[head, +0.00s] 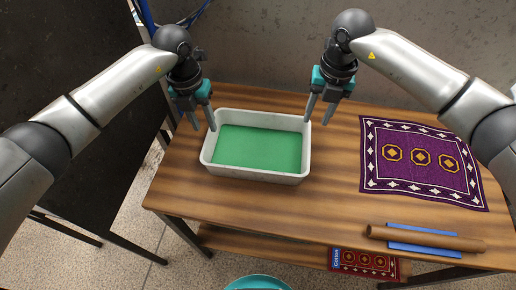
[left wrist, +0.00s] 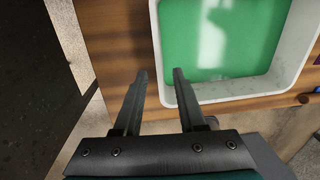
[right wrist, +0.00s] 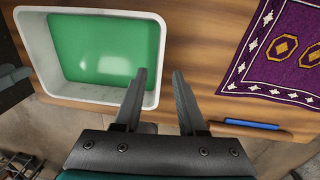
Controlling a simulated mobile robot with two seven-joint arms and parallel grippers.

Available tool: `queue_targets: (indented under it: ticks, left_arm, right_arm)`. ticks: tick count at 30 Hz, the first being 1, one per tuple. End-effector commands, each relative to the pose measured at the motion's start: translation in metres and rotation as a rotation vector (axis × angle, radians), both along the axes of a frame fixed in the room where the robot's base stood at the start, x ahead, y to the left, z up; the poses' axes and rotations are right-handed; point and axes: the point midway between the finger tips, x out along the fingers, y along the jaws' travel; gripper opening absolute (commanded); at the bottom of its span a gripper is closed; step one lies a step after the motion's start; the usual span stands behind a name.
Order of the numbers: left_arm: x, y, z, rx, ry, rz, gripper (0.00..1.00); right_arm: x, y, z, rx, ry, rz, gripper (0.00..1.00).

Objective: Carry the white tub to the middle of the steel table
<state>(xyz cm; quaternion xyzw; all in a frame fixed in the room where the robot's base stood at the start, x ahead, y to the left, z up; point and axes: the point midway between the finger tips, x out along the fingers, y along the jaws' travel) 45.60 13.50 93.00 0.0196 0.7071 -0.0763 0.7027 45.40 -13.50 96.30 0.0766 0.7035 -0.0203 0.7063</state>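The white tub (head: 255,178) stands on the wooden table, with flat green contents (head: 258,148) inside. My left gripper (head: 203,129) is open at the tub's left wall, with one finger outside and the other over the inner side; it also shows in the left wrist view (left wrist: 160,72). My right gripper (head: 317,121) is open at the right wall, its fingers likewise on either side of the rim, seen also in the right wrist view (right wrist: 160,71). I cannot tell whether the fingers touch the wall. A dark table at the left, apparently the steel table (head: 75,85), has a bare visible top.
The wooden table (head: 330,205) holds a purple patterned rug (head: 415,175) at the right, and a brown roll (head: 425,238) beside a blue strip at the front. A small red rug (head: 365,263) lies on the lower shelf. A teal round object (head: 258,282) is at the bottom edge.

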Motion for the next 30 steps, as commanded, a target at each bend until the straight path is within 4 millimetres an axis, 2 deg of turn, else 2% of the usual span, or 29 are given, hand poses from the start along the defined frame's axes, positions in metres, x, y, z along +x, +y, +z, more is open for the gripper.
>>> queue_targets:
  ticks: [1,6,12,18,28,30]
  left_arm:
    - [-0.001,-0.001,-0.012,0.001,0.005,0.002,0.4]
    - [-0.002,-0.004,-0.045,0.001,0.004,0.0,0.4]
    - [-0.001,-0.006,-0.076,0.0,0.002,0.0,0.4]
    - [-0.001,-0.007,-0.09,0.0,0.0,-0.001,0.4]
    - [-0.001,-0.007,-0.092,0.001,-0.001,-0.001,0.4]
    - [-0.001,-0.007,-0.092,0.001,-0.001,-0.001,0.34]
  right_arm:
    - [-0.001,0.001,-0.012,0.0,0.004,0.001,0.4]
    - [-0.001,0.004,-0.045,0.0,0.004,0.0,0.4]
    - [0.0,0.007,-0.076,0.0,0.002,0.001,0.4]
    - [0.001,0.007,-0.09,0.0,0.0,0.0,0.4]
    - [0.001,0.007,-0.092,0.0,0.0,0.001,0.4]
    - [0.001,0.008,-0.092,0.0,0.0,0.001,0.34]
